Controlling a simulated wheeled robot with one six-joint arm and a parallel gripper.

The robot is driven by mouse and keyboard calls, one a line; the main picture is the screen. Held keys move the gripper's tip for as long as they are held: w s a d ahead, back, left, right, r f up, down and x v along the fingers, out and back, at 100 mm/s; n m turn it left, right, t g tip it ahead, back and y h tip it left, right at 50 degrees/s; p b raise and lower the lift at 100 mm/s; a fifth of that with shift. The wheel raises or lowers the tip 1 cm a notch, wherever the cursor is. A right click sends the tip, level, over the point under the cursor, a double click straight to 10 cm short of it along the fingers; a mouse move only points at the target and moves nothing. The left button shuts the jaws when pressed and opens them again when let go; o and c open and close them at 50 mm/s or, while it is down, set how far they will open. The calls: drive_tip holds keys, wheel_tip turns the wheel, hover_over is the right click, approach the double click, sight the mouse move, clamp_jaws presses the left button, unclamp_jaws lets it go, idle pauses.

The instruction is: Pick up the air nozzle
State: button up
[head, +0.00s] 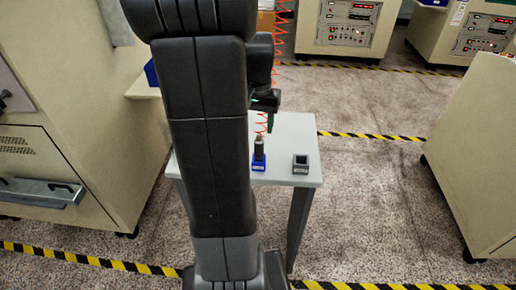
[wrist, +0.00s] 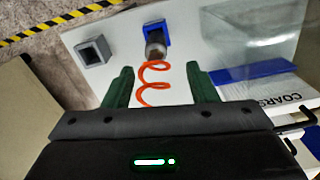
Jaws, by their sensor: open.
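The air nozzle (head: 259,145) stands upright in a blue holder (head: 258,164) on a small white table. In the wrist view the nozzle (wrist: 156,50) shows end-on in the blue holder (wrist: 154,29), with an orange coiled hose (wrist: 152,85) running from it toward me. My gripper (wrist: 160,72) has its two green fingers spread, with the hose in the gap between them in the picture and nothing gripped. The nozzle is just beyond the fingertips in that view. In the head view my gripper (head: 271,120) is above the table near the nozzle, partly hidden by my arm.
A grey empty square holder (head: 300,164) stands right of the blue one on the white table (head: 291,130). A beige machine (head: 70,100) stands to the left, and another beige cabinet (head: 485,150) to the right. A blue-edged box labelled COARS (wrist: 245,88) is right in the wrist view.

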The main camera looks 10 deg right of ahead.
sight(259, 140)
wheel_tip(259, 140, down, 3)
drive_tip(key=shift+w+r, duration=0.1)
drive_tip(key=shift+s+d+f+p, duration=0.1)
drive_tip(key=shift+s+f+p, duration=0.1)
drive_tip(key=shift+f, duration=0.8)
drive_tip(key=shift+s+f+p, duration=0.1)
drive_tip(key=shift+f+p, duration=0.1)
drive_tip(key=shift+f, duration=0.85)
drive_tip(key=shift+s+d+f+p, duration=0.1)
drive_tip(key=shift+f+p, duration=0.1)
drive_tip(key=shift+f, duration=0.8)
drive_tip(key=c, duration=1.1)
